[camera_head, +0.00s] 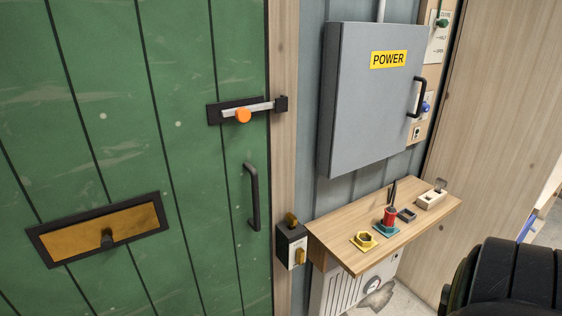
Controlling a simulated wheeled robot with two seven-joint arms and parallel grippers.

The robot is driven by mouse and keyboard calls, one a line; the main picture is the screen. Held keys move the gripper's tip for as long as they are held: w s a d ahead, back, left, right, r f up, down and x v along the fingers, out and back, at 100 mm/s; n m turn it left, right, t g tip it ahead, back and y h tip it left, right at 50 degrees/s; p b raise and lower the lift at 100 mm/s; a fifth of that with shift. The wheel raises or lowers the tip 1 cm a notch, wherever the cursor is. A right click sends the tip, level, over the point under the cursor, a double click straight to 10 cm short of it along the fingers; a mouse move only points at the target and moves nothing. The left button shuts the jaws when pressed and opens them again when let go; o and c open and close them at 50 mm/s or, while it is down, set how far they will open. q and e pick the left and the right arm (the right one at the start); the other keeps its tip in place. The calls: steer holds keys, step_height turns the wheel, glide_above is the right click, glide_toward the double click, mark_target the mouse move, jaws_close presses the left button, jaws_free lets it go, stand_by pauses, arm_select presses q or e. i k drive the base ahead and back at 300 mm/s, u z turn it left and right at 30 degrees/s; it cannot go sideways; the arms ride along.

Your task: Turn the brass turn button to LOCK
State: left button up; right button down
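A small black box (283,243) is fixed low on the wooden door post, right of the green door. A brass piece (299,257) sits upright on its pale front plate, and another brass piece (291,218) stands at its top. I cannot tell for sure which is the turn button, and any LOCK lettering is too small to read. Neither of my grippers is in view.
The green door (215,200) has a latch bar with an orange knob (243,116), a black handle (252,196) and a brass flap (80,240). A grey POWER cabinet (350,110) hangs above a wooden shelf (345,225) holding small items. An unclear black ribbed shape fills the bottom right.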

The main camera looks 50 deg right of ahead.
mark_target(300, 255)
steer(key=z, duration=1.25)
steer(key=k, duration=0.55)
steer(key=u, duration=0.95)
steer(key=i, duration=0.55)
steer(key=z, duration=0.6)
steer(key=i, duration=0.75)
steer(key=z, duration=0.8)
